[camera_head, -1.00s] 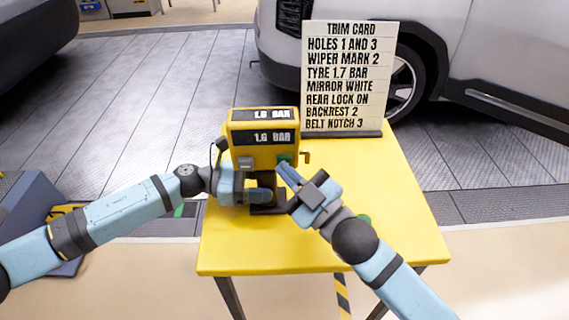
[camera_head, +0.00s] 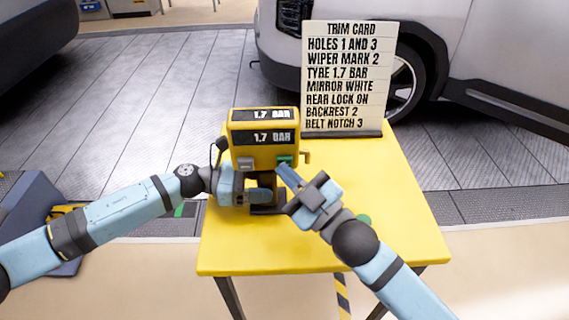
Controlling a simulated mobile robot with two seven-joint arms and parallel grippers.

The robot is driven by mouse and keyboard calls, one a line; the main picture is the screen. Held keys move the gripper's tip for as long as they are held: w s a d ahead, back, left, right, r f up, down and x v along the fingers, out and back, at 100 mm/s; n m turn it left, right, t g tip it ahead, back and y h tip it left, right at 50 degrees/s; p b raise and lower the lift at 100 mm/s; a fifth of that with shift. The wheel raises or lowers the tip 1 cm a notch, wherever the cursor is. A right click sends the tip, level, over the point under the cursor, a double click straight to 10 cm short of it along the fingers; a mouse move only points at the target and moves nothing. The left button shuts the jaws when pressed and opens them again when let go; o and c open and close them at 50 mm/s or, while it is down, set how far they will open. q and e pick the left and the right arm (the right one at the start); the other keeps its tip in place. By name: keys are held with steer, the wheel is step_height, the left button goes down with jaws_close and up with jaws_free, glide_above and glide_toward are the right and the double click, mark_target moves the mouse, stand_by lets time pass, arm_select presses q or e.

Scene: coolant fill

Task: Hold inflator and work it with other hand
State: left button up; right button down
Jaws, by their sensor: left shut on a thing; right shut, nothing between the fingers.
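The yellow inflator (camera_head: 264,118) stands upright on the yellow table. Both of its dark displays read 1.7 BAR. A grey button (camera_head: 245,163) is on the left of its front and a green button (camera_head: 285,159) on the right. My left gripper (camera_head: 262,194) is shut around the inflator's narrow lower part, which is partly hidden by the fingers. My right gripper (camera_head: 284,170) is shut and empty, with its fingertips at or just below the green button. I cannot tell whether they touch it.
The trim card (camera_head: 350,75) stands behind the inflator and lists TYRE 1.7 BAR. A green round thing (camera_head: 364,219) is partly hidden by my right arm. A silver car (camera_head: 480,60) stands behind.

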steer(key=shift+s, duration=0.7)
steer(key=s, duration=0.5)
stand_by(1.6)
arm_select(q)
steer(key=o, duration=0.9)
